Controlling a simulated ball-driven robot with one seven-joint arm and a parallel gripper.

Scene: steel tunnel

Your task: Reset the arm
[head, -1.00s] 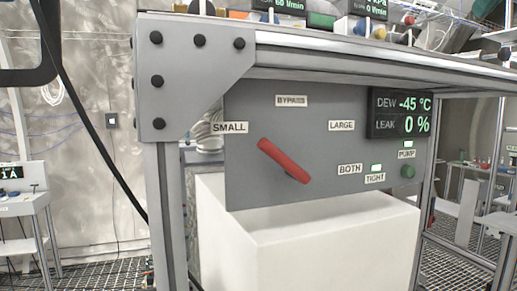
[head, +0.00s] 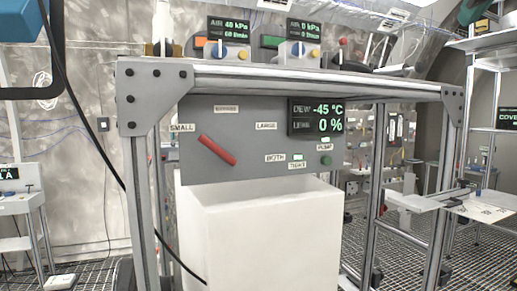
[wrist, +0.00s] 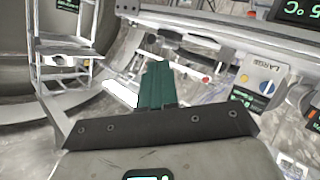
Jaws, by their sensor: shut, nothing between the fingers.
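My gripper (wrist: 154,85) shows in the wrist view with its green fingers together and nothing between them. It points into open space in front of a tilted view of frames and shelves. I cannot make it out with certainty in the head view. The grey panel (head: 255,140) in the head view carries a red lever (head: 217,150), tilted with its upper end toward the SMALL label (head: 181,128). The fingers are apart from the lever as far as I can see. The panel's display (head: 315,117) reads DEW -45 °C and LEAK 0 %.
A white block (head: 260,235) stands under the panel, inside a metal bench frame (head: 290,80). Gauges and knobs (head: 230,45) sit on the bench top. Another frame with shelves (head: 485,205) stands at the right. A grated floor (head: 85,270) shows at the left.

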